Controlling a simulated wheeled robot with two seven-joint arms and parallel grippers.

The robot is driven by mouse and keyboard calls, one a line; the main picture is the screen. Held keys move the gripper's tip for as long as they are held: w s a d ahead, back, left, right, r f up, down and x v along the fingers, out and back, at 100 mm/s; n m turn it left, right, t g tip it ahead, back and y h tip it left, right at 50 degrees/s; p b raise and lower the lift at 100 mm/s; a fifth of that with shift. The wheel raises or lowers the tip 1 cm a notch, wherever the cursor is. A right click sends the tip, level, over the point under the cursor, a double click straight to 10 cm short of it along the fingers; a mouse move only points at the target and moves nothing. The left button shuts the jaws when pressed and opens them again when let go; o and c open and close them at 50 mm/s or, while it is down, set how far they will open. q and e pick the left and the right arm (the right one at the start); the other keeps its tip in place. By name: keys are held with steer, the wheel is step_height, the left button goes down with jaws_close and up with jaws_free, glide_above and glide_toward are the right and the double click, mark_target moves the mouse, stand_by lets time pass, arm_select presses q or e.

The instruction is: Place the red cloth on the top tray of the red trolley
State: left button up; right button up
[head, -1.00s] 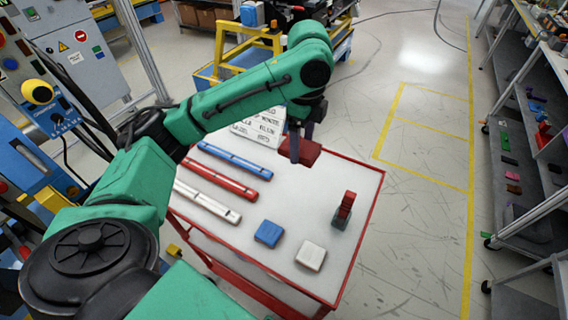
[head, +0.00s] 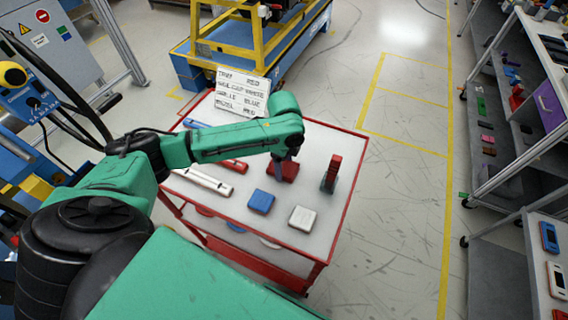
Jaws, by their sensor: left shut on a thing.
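The red trolley (head: 352,188) stands in front of me with a pale top tray (head: 318,146) inside a red rim. My left gripper (head: 280,168) reaches over the tray from the left, pointing down, and is shut on the red cloth (head: 290,171). The cloth looks like a small folded dark red block and is low over the tray, or on it; I cannot tell whether it touches. The gripper hides part of it. The blue cloth (head: 261,201) and the white cloth (head: 303,217) lie nearer the front edge. My right gripper is not in view.
A red upright item with a dark base (head: 331,174) stands just right of the cloth. A white bar (head: 203,181) and red and blue bars lie at the left, partly under my arm. A lettered sign (head: 243,91) stands at the back. Shelves line the right.

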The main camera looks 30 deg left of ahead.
mark_target(284, 167)
arm_select(q)
steer(key=o, duration=1.3)
steer(key=shift+w, duration=0.1)
step_height(284, 167, up, 12)
steer(key=shift+b, duration=0.55)
